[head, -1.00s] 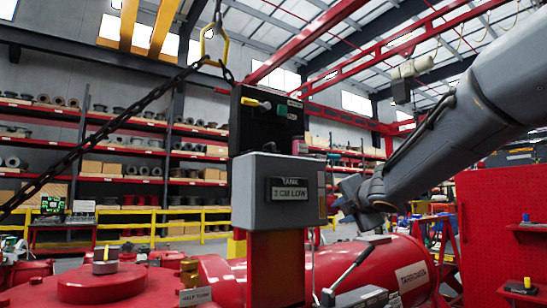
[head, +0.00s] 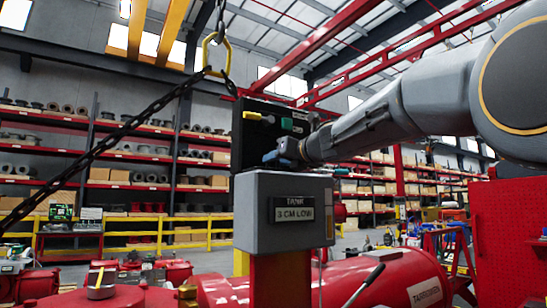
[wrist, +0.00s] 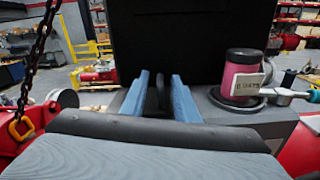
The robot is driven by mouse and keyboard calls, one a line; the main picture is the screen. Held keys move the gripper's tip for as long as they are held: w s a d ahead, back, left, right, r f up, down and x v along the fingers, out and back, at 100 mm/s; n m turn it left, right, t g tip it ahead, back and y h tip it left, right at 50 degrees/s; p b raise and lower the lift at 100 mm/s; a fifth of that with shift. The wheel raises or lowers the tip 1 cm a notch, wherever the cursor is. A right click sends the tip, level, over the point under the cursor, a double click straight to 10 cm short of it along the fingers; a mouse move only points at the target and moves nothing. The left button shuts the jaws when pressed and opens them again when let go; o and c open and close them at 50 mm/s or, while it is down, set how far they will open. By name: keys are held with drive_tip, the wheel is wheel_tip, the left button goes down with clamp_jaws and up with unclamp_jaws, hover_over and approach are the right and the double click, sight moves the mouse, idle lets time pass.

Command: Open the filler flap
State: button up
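A black upright box (head: 262,135) with a yellow lever (head: 258,117) and a green block (head: 287,124) stands on a grey housing (head: 265,215) marked TANK, 3 CM LOW. I cannot clearly pick out the filler flap. My gripper (head: 280,157) is over the housing's top, by the lower right of the black box. In the wrist view its two blue fingers (wrist: 160,76) are apart and point at the black face (wrist: 195,40). A narrow dark upright piece (wrist: 161,92) shows between them; whether they touch it is unclear.
A pink jar (wrist: 241,75) with a tag stands on the housing to the right of the fingers. A chain (head: 100,145) with a yellow link hangs at left. A red tank (head: 370,275) and a grey lever (head: 364,287) lie below right; a red pegboard (head: 505,240) is at right.

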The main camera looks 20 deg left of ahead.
drive_tip(key=shift+x, duration=0.8)
drive_tip(key=shift+c, duration=0.3)
clamp_jaws()
drive_tip(key=shift+r, duration=0.1)
